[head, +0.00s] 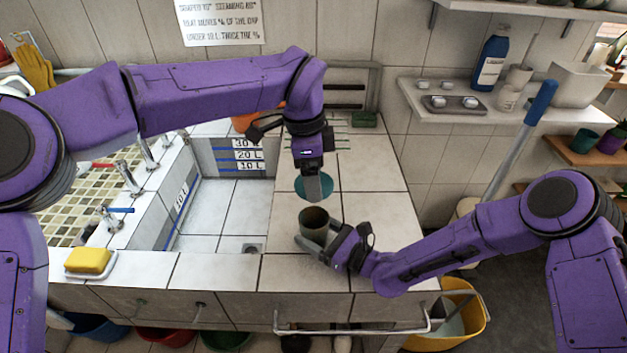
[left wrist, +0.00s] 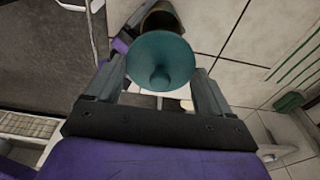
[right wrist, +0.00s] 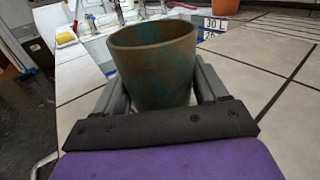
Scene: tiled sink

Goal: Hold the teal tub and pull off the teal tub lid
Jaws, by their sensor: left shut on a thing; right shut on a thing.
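The teal tub (head: 315,226) is a brownish, teal-mottled cup standing upright with its top open, on the tiled ledge in the head view. My right gripper (head: 320,243) is shut around its sides; the right wrist view shows the tub (right wrist: 152,68) between both fingers. The teal tub lid (head: 302,186) is a round teal disc with a central knob, apart from the tub and just above and behind its rim. My left gripper (head: 318,184) points down and is shut on the lid, which fills the left wrist view (left wrist: 160,62) and partly hides the tub there (left wrist: 162,20).
A sunken tiled basin (head: 225,208) lies to the left, with taps beside it. A yellow sponge (head: 87,260) lies on a dish at the front left. An orange pot (head: 243,122) stands behind my left arm. The ledge right of the lid is clear tile.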

